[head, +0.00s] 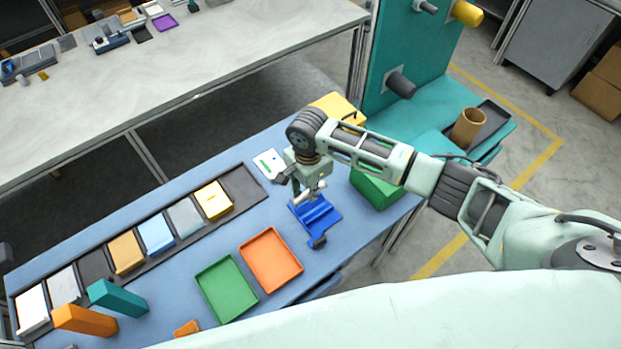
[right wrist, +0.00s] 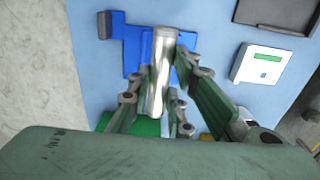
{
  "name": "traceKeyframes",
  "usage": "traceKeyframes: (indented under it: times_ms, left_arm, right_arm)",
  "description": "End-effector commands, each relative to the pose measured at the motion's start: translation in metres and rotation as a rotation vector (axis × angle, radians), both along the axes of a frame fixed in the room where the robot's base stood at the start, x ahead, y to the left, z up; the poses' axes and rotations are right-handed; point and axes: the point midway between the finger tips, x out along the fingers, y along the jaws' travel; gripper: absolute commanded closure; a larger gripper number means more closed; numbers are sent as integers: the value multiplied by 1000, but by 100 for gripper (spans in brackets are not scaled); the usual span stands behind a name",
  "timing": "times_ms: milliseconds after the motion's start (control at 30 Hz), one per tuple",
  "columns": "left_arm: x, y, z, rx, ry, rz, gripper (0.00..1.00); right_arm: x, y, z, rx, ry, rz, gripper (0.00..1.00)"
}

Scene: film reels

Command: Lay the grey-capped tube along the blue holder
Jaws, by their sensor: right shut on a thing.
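The blue holder (head: 316,214) lies on the blue table, with a dark grey block (head: 318,242) at its near end. It also shows in the right wrist view (right wrist: 132,52), partly hidden behind the tube. My right gripper (head: 307,193) is over the far part of the holder. In the right wrist view it is shut on a shiny silver tube (right wrist: 160,72), which points away from the wrist across the holder. I cannot tell whether the tube touches the holder, and a grey cap is not clearly visible. My left gripper is not in view.
An orange tray (head: 271,260) and a green tray (head: 227,290) lie left of the holder. A green box (head: 376,188) stands to its right, and a white device (head: 268,164) lies behind. A dark rack with several coloured blocks runs along the left.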

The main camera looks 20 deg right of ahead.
Motion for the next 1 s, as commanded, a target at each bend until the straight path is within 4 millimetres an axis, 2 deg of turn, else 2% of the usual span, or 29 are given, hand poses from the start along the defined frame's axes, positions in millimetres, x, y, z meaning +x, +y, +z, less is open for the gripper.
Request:
traceKeyframes:
  times_ms: [267,833,1000]
  left_arm:
    - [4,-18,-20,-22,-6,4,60]
    - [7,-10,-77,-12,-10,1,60]
    - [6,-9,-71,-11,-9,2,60]
  right_arm:
    - [0,0,-17,0,-1,2,100]
    - [0,0,-66,0,-1,3,100]
    - [-1,0,-78,2,2,1,100]
